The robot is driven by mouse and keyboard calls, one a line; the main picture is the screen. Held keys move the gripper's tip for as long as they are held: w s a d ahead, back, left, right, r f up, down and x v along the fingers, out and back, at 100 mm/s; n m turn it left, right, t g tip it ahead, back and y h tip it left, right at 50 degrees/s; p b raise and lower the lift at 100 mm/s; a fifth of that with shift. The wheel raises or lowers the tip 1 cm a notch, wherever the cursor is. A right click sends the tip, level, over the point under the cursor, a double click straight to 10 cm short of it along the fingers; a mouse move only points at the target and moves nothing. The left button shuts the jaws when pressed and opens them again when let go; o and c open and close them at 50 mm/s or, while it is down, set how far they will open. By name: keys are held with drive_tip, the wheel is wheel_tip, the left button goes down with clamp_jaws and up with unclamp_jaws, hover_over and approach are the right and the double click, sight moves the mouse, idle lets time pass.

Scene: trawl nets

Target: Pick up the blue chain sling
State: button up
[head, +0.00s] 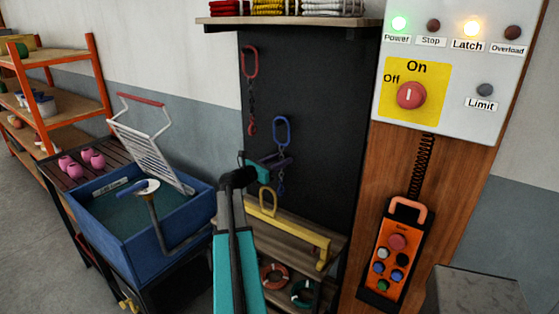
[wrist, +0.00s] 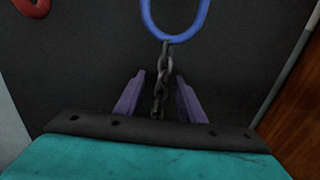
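The blue chain sling (head: 282,131) hangs on the dark board, with a blue oval ring at the top, a dark chain and a blue hook below. In the wrist view its ring (wrist: 174,20) is at the top edge, and its chain runs down between my fingers. My gripper (head: 274,161) is at the chain just below the ring. In the wrist view the purple fingers of my gripper (wrist: 160,76) stand apart, one on each side of the chain, with gaps showing. The lower chain is hidden behind my gripper in the wrist view.
A red chain sling (head: 251,62) hangs to the left. A yellow beam (head: 290,232) with a yellow ring stands below on a wooden shelf. A control panel (head: 440,70) and an orange pendant (head: 392,255) are at right. A blue sink (head: 185,236) stands at left.

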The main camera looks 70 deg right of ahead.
idle(0.5)
clamp_jaws()
